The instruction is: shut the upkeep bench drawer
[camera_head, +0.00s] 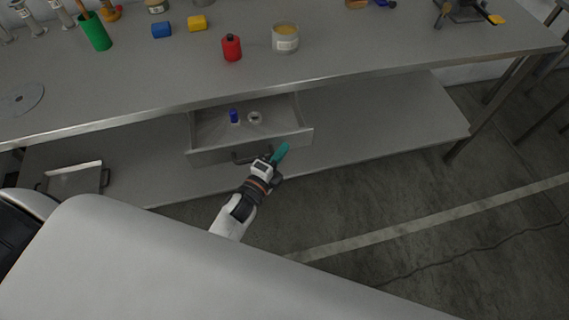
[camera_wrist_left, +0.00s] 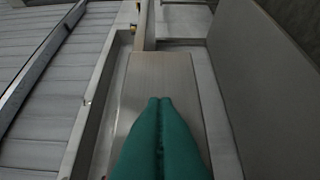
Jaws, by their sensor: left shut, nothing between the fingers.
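The drawer (camera_head: 222,151) hangs under the bench top and is pulled open. Its front faces me and carries a dark bar handle (camera_head: 240,157). Inside lie a small blue item (camera_head: 234,116) and a white ring-shaped item (camera_head: 254,118). My left gripper (camera_head: 284,148), with teal fingers, is at the drawer front, just right of the handle. Its fingers are shut and empty; I cannot tell whether they touch the front. In the left wrist view the shut fingers (camera_wrist_left: 159,100) point at a pale flat panel (camera_wrist_left: 160,72). My right gripper is not in view.
The bench top (camera_head: 340,70) holds a red bottle (camera_head: 232,48), a jar (camera_head: 285,40), a green cup (camera_head: 95,32), and blue and yellow blocks. A lower shelf (camera_head: 390,125) runs beneath, with a metal tray (camera_head: 75,180) at left. The floor at right is clear.

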